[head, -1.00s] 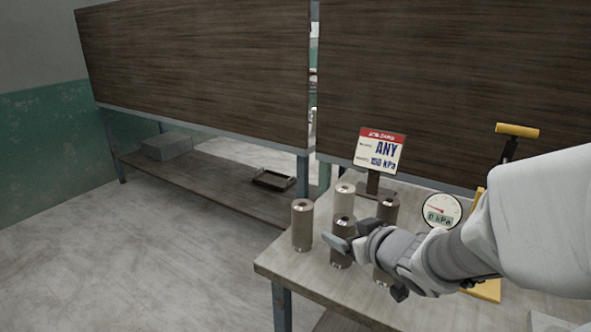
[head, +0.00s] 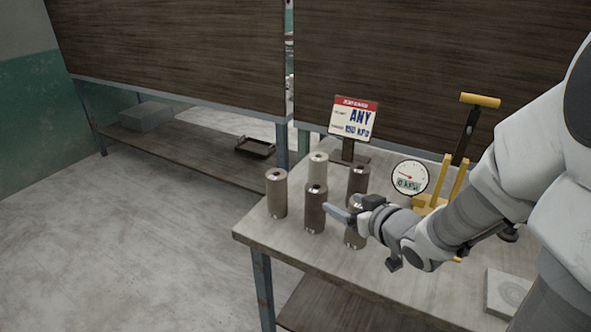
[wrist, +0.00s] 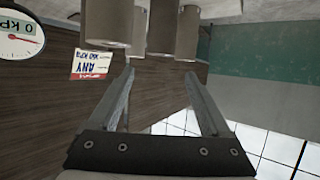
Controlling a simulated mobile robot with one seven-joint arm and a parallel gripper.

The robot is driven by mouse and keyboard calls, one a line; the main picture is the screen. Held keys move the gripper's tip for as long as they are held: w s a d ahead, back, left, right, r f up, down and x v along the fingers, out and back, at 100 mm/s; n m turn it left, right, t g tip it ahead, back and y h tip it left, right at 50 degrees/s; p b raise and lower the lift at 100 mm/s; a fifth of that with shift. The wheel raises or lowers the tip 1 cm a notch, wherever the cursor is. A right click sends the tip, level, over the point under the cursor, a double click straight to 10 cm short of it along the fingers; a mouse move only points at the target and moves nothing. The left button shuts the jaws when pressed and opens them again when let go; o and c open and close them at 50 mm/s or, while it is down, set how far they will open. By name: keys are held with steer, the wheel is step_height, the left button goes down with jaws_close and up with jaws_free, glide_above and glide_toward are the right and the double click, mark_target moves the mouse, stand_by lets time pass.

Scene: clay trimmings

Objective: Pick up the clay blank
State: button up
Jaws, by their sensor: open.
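Several grey-brown cylindrical blanks, each with a dark hole in its top, stand upright on the table. They include a left one (head: 276,195), a paler back one (head: 318,171), a front middle one (head: 315,210), a back right one (head: 358,181) and a front right one (head: 354,238). I cannot tell which is the clay blank. My gripper (head: 341,209) is open, beside the front middle blank and partly in front of the front right one. In the upside-down wrist view, my gripper (wrist: 158,74) has nothing between its fingers; blanks (wrist: 115,25) show beyond the tips.
A sign (head: 353,119) reading "ANY" and "150 kPa" stands behind the blanks. A gauge (head: 409,178) reads 0 kPa, beside a yellow-handled device (head: 480,101). A pale square slab (head: 506,293) lies front right. The table's (head: 262,236) front left corner is clear.

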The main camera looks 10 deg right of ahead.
mark_target(316, 192)
steer(key=x, duration=0.9)
steer(key=shift+s+f, duration=0.1)
steer(key=shift+f, duration=0.1)
steer(key=shift+w+a+f, duration=0.1)
steer(key=shift+w+a, duration=0.05)
steer(key=shift+w, duration=0.3)
steer(key=b+x, duration=0.1)
steer(key=x, duration=0.1)
steer(key=b+x, duration=0.2)
steer(key=shift+w+a+f, duration=0.1)
steer(key=shift+f, duration=0.4)
steer(key=shift+w, duration=0.3)
steer(key=shift+r, duration=0.1)
jaws_close()
